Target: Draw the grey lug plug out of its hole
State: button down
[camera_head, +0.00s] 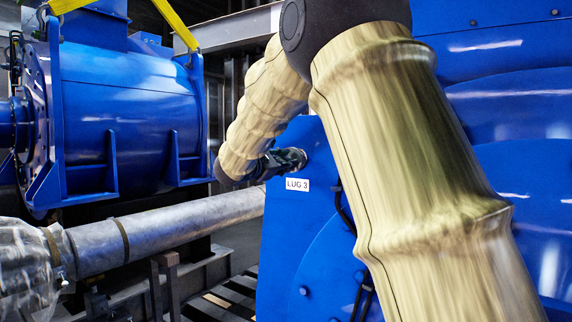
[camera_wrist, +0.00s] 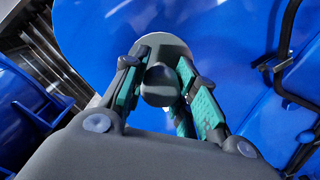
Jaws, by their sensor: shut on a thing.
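The grey lug plug (camera_wrist: 160,87) shows in the wrist view as a dark, rounded knob with a paler grey round part behind it, against the blue motor face (camera_wrist: 225,65). I cannot tell how deep it sits; its hole is hidden behind it. My gripper (camera_wrist: 161,78) has its green-padded fingers on both sides of the knob, shut on it. In the head view my gripper (camera_head: 277,162) reaches the blue face just above the white LUG 3 label (camera_head: 297,184), with a dark round end (camera_head: 294,158) at its tips.
Black cables (camera_wrist: 287,50) run along the blue housing at right in the wrist view. In the head view, a blue motor (camera_head: 125,110) with yellow slings stands at left. A grey pipe (camera_head: 170,230) crosses below it. My arm covers much of the right side.

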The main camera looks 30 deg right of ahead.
jog(key=shift+b+v, duration=1.05)
jog(key=shift+v, duration=2.15)
jog(key=shift+f, duration=0.1)
